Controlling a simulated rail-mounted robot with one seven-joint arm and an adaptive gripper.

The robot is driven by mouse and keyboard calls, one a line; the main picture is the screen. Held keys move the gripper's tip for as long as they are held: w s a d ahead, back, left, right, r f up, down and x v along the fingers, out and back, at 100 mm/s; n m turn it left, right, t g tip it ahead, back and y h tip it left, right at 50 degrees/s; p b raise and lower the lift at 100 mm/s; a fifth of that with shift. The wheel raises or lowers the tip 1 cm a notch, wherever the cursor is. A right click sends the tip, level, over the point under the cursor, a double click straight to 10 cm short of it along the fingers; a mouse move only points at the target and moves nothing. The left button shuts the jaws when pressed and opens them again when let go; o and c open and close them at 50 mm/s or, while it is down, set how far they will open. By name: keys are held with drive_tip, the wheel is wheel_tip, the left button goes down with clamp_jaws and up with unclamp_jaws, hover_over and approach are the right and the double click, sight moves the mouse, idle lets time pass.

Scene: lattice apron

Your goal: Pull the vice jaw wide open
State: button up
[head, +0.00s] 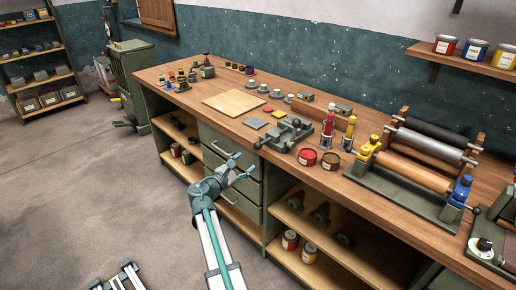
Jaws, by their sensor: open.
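The vice (290,135) is a small grey-green metal block on the wooden bench top, near the front edge, left of the red and brown cans. A dark handle knob shows at its left front end, towards the bench edge. How far its jaw stands open is too small to tell. My gripper (243,163) is open and empty in front of the bench drawers. It appears to the lower left of the vice and apart from it.
The bench (180,106) carries a pale board (233,102), a red can (307,157), a brown can (330,160), two upright bottles and a roller press (410,180). Drawers and open shelves lie below the top. The floor (90,180) at left is mostly clear.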

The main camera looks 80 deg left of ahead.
sight(255, 148)
drive_tip(key=w+a+n+p, duration=0.1)
drive_tip(key=w+a, duration=0.1)
drive_tip(key=a, duration=0.1)
drive_tip(key=w+a+n, duration=0.1)
drive_tip(key=w+a, duration=0.1)
drive_tip(key=w+a+r+n+y+p, duration=0.1)
drive_tip(key=w+a, duration=0.2)
drive_tip(key=shift+a+r+p, duration=0.1)
drive_tip(key=shift+a+p, duration=0.2)
drive_tip(key=shift+p, duration=0.05)
clamp_jaws()
idle(0.4)
